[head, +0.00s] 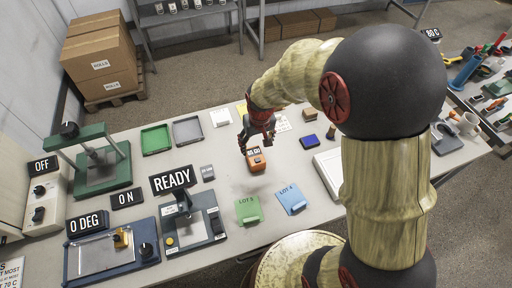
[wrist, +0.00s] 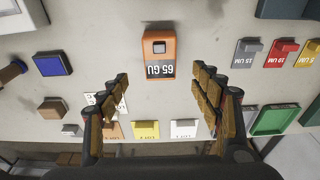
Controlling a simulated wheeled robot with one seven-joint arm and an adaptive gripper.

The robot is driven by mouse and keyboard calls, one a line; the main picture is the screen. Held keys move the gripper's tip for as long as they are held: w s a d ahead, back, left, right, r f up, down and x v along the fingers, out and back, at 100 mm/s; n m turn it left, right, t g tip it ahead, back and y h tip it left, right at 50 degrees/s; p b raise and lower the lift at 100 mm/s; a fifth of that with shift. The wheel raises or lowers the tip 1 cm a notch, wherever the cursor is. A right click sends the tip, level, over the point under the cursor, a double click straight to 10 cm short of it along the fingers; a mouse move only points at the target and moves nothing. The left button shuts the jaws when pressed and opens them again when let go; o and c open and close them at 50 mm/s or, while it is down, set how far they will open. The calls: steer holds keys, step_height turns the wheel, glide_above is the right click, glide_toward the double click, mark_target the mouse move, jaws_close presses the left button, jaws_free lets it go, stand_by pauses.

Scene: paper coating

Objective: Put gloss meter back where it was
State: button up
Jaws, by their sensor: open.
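The gloss meter is an orange block with a dark display, and it sits on the grey table in the head view (head: 256,160). In the wrist view the gloss meter (wrist: 159,47) shows a "65 GU" reading and lies beyond the fingertips, apart from them. My gripper (head: 257,146) is right by the meter in the head view, with its fingers pointing down. In the wrist view my gripper (wrist: 160,76) is open, with nothing between its fingers. The height of the fingertips above the table is hard to tell.
A blue block (head: 309,142) lies right of the meter. Green LOT 5 (head: 248,210) and blue LOT 6 (head: 291,198) pieces lie in front. A READY device (head: 190,225) stands front left. Green (head: 156,139) and grey (head: 187,130) trays sit behind left. Bare table surrounds the meter.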

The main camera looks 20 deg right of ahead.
steer(key=s+r+t, duration=0.3)
steer(key=s+r, duration=1.7)
steer(key=r, duration=0.4)
steer(key=shift+s+t, duration=0.2)
steer(key=shift+t, duration=0.2)
